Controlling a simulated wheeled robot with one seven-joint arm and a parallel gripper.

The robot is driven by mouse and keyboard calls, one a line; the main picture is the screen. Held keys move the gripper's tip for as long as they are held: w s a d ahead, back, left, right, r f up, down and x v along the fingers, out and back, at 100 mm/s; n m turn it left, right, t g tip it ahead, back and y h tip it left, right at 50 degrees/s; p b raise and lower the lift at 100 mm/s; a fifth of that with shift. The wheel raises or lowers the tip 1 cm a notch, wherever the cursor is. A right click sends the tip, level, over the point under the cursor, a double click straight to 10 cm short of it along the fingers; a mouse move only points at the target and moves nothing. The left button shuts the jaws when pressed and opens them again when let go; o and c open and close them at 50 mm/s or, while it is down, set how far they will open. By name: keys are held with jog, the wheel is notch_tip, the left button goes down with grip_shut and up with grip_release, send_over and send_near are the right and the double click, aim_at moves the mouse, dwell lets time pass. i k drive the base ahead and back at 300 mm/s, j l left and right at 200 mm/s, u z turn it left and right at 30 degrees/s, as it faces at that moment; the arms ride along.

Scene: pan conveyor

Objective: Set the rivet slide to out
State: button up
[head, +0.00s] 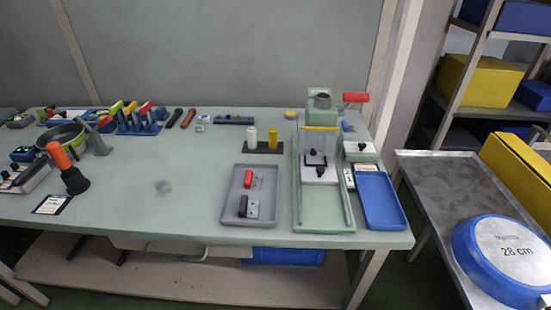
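A pale green fixture (325,217) stands at the right end of the workbench. A white sliding block with a dark knob (318,173), which looks like the rivet slide, sits between two rails on it. The block is toward the back of the rails, just in front of a yellow bar (320,128). The green bed in front of the block is bare. A grey-green press body (321,104) with a red handle (355,97) stands behind. My gripper is not in view.
A grey tray (264,221) with red and black handled parts is left of the fixture, and a blue tray (380,203) is right. A steel table (433,173) holds a blue pan (505,252). The bench middle is mostly clear; several tools line its back.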

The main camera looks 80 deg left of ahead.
aim_at(320, 169)
jog(key=u, duration=2.1)
jog(key=i+j+z, duration=0.2)
jog(key=i+j, duration=0.25)
